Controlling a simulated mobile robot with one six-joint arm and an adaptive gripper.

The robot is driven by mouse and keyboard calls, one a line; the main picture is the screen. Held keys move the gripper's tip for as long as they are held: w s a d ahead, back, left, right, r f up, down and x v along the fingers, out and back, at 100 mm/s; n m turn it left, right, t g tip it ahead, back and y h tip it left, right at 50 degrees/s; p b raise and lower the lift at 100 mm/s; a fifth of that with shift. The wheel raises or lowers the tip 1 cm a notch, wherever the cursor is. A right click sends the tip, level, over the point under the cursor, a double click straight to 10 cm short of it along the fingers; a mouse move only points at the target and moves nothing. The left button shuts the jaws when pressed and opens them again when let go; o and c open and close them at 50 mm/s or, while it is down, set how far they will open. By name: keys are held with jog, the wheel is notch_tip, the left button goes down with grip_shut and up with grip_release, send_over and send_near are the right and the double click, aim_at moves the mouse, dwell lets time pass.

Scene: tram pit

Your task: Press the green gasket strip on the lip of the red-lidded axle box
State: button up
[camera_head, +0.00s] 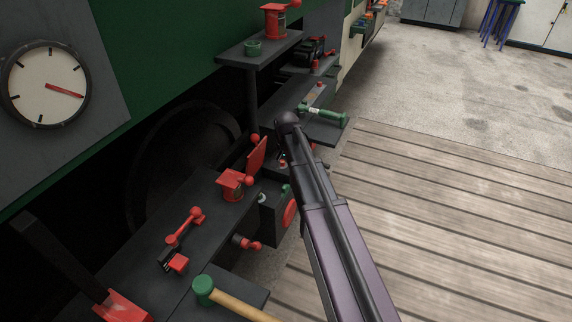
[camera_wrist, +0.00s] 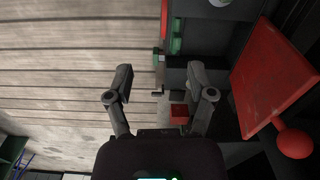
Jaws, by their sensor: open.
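A raised red plate with a ball, which looks like the axle box's lid (camera_head: 257,155), stands tilted beside a red block on the dark bench. This red lid (camera_wrist: 268,82) fills the right of the wrist view. The box's lip cannot be made out. Small green pieces (camera_wrist: 177,35) show at the top of the wrist view; I cannot tell whether one is the gasket strip. My gripper (camera_wrist: 160,75) is open, with nothing between its fingertips, left of the lid. In the head view my arm hides most of it.
A green-headed hammer (camera_head: 204,289) and a red lever (camera_head: 184,232) lie on the near bench. A green-handled tool (camera_head: 322,114) lies on the farther bench. A shelf (camera_head: 257,49) holds red and green items. The slatted wooden deck (camera_head: 470,200) at right is clear.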

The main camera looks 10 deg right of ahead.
jog(key=s+r+p, duration=0.5)
jog(key=r+p, duration=0.2)
jog(key=r, duration=0.1)
jog(key=shift+s+a+n, duration=0.3)
jog(key=shift+s+n, duration=0.05)
jog(key=shift+n, duration=0.05)
jog(key=shift+f, duration=0.1)
dwell(0.8)
jog(key=s+r+n+p, duration=0.2)
jog(key=s+r+p, duration=0.3)
jog(key=s, duration=0.3)
jog(key=s+d+r+n+p, duration=0.1)
jog(key=s+r+n+p, duration=0.2)
jog(key=s+r+p, duration=0.2)
jog(key=s, duration=0.2)
jog(key=shift+s+d+r+p, duration=0.2)
jog(key=shift+s+d+p, duration=0.1)
jog(key=shift+s, duration=0.1)
dwell(0.9)
